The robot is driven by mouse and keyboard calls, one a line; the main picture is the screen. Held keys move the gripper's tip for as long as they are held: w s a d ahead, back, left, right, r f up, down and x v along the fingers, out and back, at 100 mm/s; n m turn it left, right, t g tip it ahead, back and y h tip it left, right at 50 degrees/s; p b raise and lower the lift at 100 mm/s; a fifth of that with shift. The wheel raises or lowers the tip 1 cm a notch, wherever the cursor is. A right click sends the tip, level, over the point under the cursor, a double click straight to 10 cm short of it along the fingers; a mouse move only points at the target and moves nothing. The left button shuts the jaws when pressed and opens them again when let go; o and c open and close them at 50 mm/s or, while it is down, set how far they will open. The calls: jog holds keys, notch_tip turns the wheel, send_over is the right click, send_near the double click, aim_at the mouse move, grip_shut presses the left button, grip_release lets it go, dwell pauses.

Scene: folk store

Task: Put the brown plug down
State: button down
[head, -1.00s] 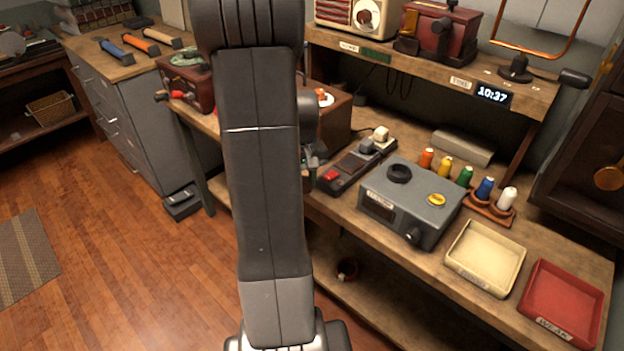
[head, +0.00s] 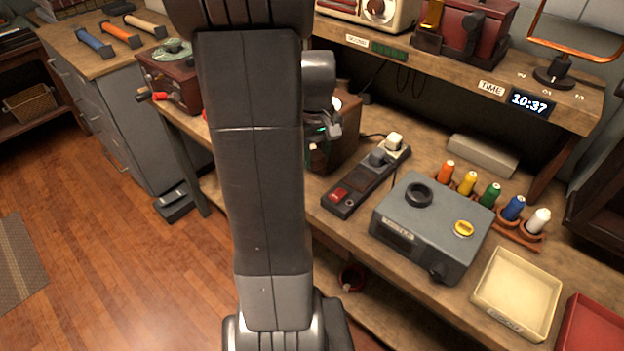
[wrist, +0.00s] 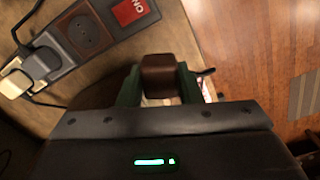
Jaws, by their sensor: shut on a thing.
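My gripper (wrist: 160,85) is shut on the brown plug (wrist: 160,76), a small dark brown block between its two green fingers in the wrist view. In the head view my gripper (head: 325,132) is partly hidden behind my arm, over the left part of the workbench. I cannot make out the plug there. The wrist view shows the held plug apart from the power strip (wrist: 115,43), near the bench edge with the wooden floor beyond.
The power strip (head: 350,196) has a red switch, one empty socket, and grey and white plugs. A grey tester box (head: 425,245), thread spools and a cream tray (head: 515,290) stand to the right. Bare bench (head: 335,222) shows in front of the strip.

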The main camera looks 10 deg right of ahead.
send_over(315, 195)
notch_tip(315, 195, down, 5)
jog(key=shift+r, duration=0.2)
jog(key=shift+f, duration=2.3)
jog(key=shift+f, duration=0.1)
jog(key=shift+f+b, duration=0.45)
jog(key=shift+f, duration=0.05)
jog(key=c, duration=1)
grip_release()
jog(key=shift+r, duration=0.15)
